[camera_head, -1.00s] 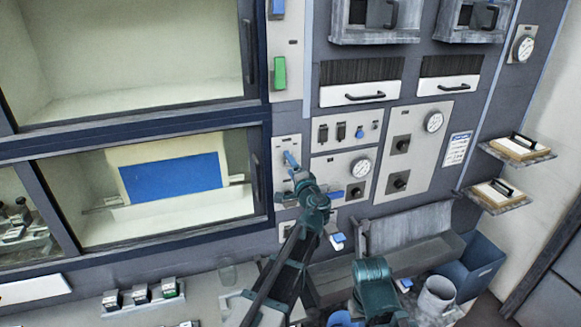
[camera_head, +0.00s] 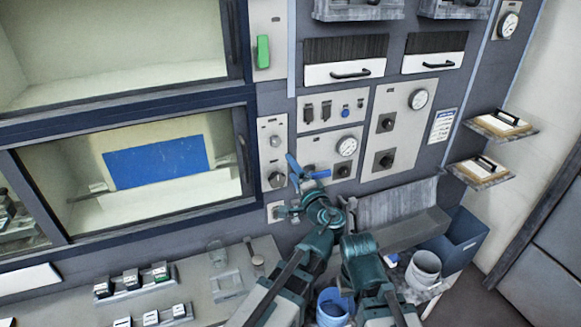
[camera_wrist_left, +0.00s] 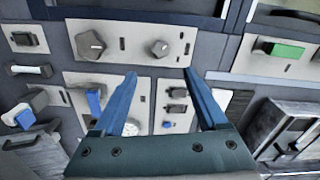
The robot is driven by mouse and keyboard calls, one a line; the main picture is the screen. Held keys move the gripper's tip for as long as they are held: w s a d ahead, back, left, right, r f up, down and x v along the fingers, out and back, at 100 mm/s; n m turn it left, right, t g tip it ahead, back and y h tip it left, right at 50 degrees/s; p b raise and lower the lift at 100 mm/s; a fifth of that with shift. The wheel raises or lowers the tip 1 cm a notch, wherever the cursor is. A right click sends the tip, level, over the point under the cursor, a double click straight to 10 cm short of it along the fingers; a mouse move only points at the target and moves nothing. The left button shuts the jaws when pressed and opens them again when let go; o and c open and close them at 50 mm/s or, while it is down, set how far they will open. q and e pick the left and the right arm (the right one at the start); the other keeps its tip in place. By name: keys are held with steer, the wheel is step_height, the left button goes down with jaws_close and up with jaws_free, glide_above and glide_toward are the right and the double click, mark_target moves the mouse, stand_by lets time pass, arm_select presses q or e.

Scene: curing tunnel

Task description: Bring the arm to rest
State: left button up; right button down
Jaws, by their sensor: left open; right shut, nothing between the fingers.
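My left gripper (camera_head: 305,170) is in front of the control panel, with its two blue fingers spread apart. It also shows in the left wrist view (camera_wrist_left: 160,75), where nothing is between the fingertips. Beyond them is a light plate with two dark knobs (camera_wrist_left: 91,44), apart from the fingers. In the head view, the narrow plate beside the lower window carries an upper knob (camera_head: 275,141) and a lower knob (camera_head: 277,180), just left of my left gripper. My right arm shows at the lower centre; its fingers cannot be seen.
Behind the lower window (camera_head: 230,165) is a blue panel (camera_head: 155,162). A grey trough (camera_head: 400,232), a blue bin (camera_head: 458,235) and a white cup (camera_head: 425,266) are at the right. A blue container (camera_head: 333,306) is close to my arms. Two clipboard shelves (camera_head: 481,172) jut out at the far right.

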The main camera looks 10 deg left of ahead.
arm_select(q)
steer(key=s+a+f+n+g+h, duration=0.1)
steer(key=s+a+f+n+g, duration=0.35)
steer(key=f, duration=0.35)
steer(key=s+a+f+n+g+h, duration=0.25)
steer(key=s+a+f+g, duration=0.2)
steer(key=f, duration=0.35)
steer(key=s+d+f+g+h+b, duration=0.2)
steer(key=s+d+f+g+b, duration=0.1)
steer(key=s+d+f+b, duration=0.4)
steer(key=s+d+f+m+g+h+b, duration=0.1)
steer(key=s+d+f+g+h+b, duration=0.2)
steer(key=s+d+f+b, duration=0.4)
steer(key=d+f, duration=0.4)
steer(key=f, duration=0.1)
steer(key=shift+s+f+m, duration=0.3)
steer(key=shift+s+f, duration=0.1)
